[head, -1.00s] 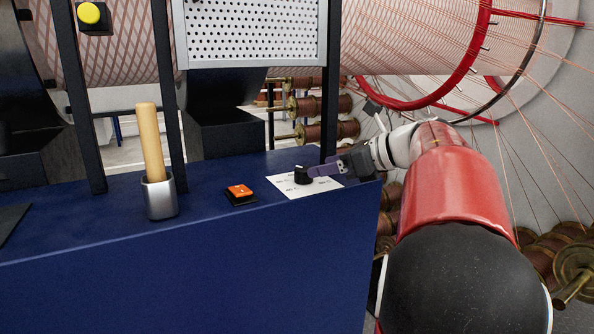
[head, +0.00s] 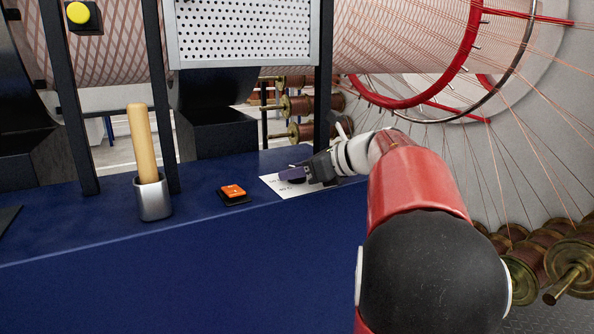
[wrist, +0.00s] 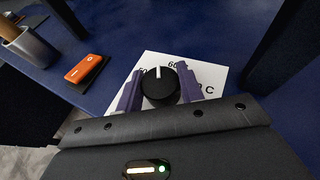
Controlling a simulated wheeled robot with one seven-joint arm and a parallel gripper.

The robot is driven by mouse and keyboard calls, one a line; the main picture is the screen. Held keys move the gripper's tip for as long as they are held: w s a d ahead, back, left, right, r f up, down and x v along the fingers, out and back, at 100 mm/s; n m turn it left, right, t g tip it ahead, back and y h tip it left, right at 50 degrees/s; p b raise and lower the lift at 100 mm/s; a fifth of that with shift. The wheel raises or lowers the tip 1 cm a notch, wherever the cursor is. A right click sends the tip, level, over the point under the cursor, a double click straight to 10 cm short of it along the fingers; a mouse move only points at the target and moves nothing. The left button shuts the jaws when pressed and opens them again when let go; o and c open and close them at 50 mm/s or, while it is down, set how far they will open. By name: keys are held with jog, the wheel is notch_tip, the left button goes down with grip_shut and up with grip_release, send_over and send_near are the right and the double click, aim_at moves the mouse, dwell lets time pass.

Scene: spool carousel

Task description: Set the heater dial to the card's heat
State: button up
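The heater dial (wrist: 160,88) is a round black knob on a white scale plate (wrist: 212,73). Its white pointer line points up in the wrist view, between a label that seems to read 50 and one that seems to read 60. Another label ending in "0 C" is partly covered. My gripper (wrist: 160,78) has its two purple fingers on either side of the dial, spread about as wide as it; firm contact cannot be seen. In the head view my gripper (head: 285,172) hides most of the dial (head: 297,180). No heat card is visible.
A metal cup (head: 152,197) with a wooden handle (head: 142,145) stands farther left. Black posts (head: 324,90) rise behind the dial, and wire spools (head: 560,260) are at right.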

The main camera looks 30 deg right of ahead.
jog(key=shift+c, duration=1.4)
jog(key=shift+m+t, duration=0.3)
